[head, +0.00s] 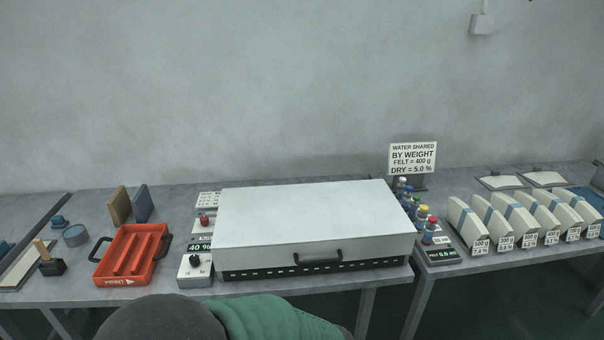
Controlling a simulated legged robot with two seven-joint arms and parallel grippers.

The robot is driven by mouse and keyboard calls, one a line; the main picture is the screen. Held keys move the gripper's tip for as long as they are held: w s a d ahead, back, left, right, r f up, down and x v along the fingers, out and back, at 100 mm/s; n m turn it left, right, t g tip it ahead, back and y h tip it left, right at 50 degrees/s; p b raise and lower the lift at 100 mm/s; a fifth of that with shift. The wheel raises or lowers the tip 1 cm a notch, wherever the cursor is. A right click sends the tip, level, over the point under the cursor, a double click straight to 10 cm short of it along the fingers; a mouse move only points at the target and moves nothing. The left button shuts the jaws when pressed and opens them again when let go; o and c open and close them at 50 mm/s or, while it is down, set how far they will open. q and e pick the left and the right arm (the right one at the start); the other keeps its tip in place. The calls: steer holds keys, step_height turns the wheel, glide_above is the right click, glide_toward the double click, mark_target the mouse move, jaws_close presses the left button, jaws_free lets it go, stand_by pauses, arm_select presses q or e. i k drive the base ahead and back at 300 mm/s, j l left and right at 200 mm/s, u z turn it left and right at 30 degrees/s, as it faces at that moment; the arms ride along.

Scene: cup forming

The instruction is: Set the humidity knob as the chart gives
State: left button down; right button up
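A black knob (195,261) sits on a white control box at the front left of a large white lidded cabinet (310,215). A small dark display (200,247) above the knob reads about 40 %. A red knob or button (204,219) is farther back on the same strip. A small white chart panel (209,199) lies behind it, its print too small to read. A sign (412,158) reads "WATER SHARED BY WEIGHT, FELT = 400 g, DRY = 5.0 %". Neither gripper is in view.
Small bottles with coloured caps (424,213) and a pH display (441,255) are right of the cabinet. Several labelled white blocks (467,222) line the right table. A grey and green shape fills the bottom centre.

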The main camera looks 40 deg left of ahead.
mark_target(194, 260)
steer(key=u, duration=0.25)
steer(key=j+u, duration=0.5)
steer(key=i+j+u, duration=0.15)
steer(key=j+u, duration=0.3)
steer(key=i+j+u, duration=0.2)
steer(key=j+u, duration=0.15)
steer(key=u, duration=0.15)
steer(key=i+j, duration=0.15)
steer(key=j, duration=0.05)
